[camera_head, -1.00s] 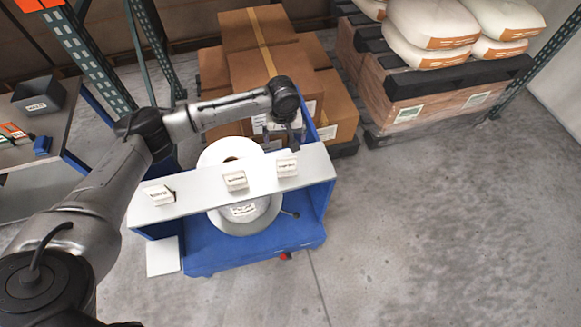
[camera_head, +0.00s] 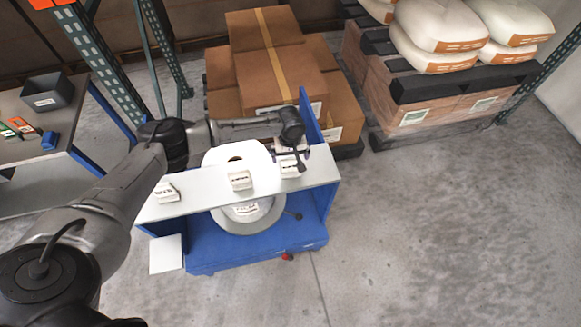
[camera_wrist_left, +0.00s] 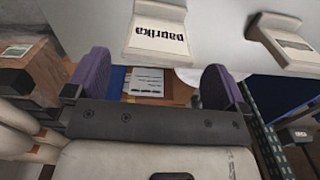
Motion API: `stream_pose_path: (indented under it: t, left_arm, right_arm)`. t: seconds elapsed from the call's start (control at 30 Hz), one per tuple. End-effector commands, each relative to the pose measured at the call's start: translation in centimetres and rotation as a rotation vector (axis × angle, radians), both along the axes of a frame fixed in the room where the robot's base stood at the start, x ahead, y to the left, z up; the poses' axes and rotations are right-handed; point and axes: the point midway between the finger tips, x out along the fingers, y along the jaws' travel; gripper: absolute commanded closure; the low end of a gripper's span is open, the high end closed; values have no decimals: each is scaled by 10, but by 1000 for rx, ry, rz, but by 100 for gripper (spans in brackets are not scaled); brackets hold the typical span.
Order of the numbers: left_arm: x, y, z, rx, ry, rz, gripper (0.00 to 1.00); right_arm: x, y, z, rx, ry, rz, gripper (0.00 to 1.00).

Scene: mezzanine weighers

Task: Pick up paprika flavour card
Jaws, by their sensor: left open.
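The paprika flavour card (camera_wrist_left: 157,32) is a small white block with black lettering, on the pale shelf in the left wrist view. In the head view the rightmost card (camera_head: 288,168), next to my gripper, appears to be this one; its lettering is too small to read there. My left gripper (camera_head: 291,156) is just behind that card, close to it. In the wrist view its two purple fingers (camera_wrist_left: 156,82) are apart with nothing between them, and the card is ahead of them. My right gripper is not in view.
The white shelf (camera_head: 210,193) on the blue frame also carries a middle card (camera_head: 240,180) and a left card (camera_head: 166,192). A round white drum (camera_head: 262,213) stands under it. Cardboard boxes (camera_head: 267,77) are stacked behind. The concrete floor at right is clear.

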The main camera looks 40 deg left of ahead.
Motion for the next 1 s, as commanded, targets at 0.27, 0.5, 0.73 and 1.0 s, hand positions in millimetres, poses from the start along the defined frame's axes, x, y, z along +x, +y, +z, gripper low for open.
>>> stream_pose_path:
  t: [0.27, 0.5, 0.73, 1.0]
  left_arm:
    - [1, -1, -32, 0, 1, 0, 0]
    - [1, 0, -37, 1, 1, 0, 0]
    - [1, 0, -37, 0, 1, 0, 12]
    - [1, 0, -37, 1, 1, 0, 38]
  right_arm:
    - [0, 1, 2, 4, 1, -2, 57]
    - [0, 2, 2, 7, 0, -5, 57]
    - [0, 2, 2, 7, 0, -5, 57]
    - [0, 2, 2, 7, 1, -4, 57]
